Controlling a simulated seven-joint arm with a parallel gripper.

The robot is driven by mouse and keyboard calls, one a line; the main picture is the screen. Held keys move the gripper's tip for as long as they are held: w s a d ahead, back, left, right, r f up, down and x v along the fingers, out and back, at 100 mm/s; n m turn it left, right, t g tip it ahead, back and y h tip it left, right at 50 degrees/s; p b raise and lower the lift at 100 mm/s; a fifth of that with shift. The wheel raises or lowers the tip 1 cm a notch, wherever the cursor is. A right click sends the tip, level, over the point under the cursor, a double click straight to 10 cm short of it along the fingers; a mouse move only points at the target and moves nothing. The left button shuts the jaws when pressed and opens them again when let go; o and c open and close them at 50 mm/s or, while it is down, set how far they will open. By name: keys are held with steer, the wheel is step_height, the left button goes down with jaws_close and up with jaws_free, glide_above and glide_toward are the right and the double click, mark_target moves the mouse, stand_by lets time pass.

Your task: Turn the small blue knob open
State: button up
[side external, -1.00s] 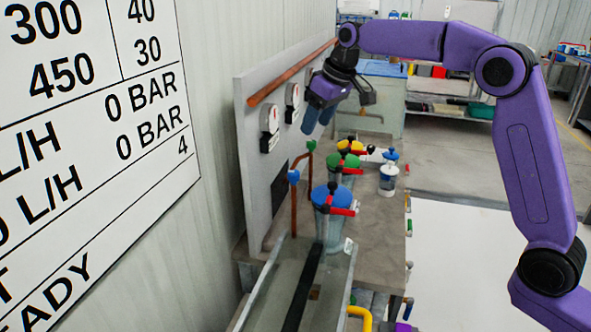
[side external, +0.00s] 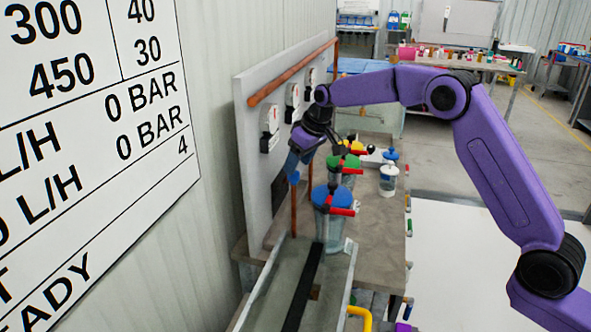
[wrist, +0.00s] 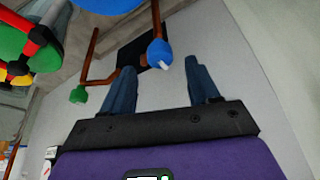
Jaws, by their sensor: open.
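The small blue knob (wrist: 160,53) sits on a copper pipe against the grey panel. In the side view the small blue knob (side external: 293,178) is directly below my fingers. My gripper (side external: 295,162) is open and empty; its spread fingers also show in the wrist view (wrist: 160,71). I cannot tell whether a fingertip touches the knob.
A green knob (wrist: 78,95) is on a neighbouring copper pipe. A large blue-topped vessel (side external: 333,195) with red handles stands close on the right, with green (side external: 345,163) and yellow ones behind. The panel (side external: 250,150) with gauges and a copper rail bounds the left.

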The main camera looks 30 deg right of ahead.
mark_target(296, 173)
steer(key=shift+x, duration=1.75)
steer(key=c, duration=1)
steer(key=m+h, duration=0.1)
steer(key=m, duration=0.3)
steer(key=shift+a+m+t+h, duration=0.2)
steer(key=shift+m+t+h, duration=0.1)
steer(key=shift+h, duration=0.1)
steer(key=m+h, duration=0.1)
steer(key=m, duration=0.1)
steer(key=m+h, duration=0.1)
steer(key=m, duration=0.2)
steer(key=shift+m+g, duration=0.3)
steer(key=shift+g, duration=0.1)
steer(key=shift+a, duration=0.1)
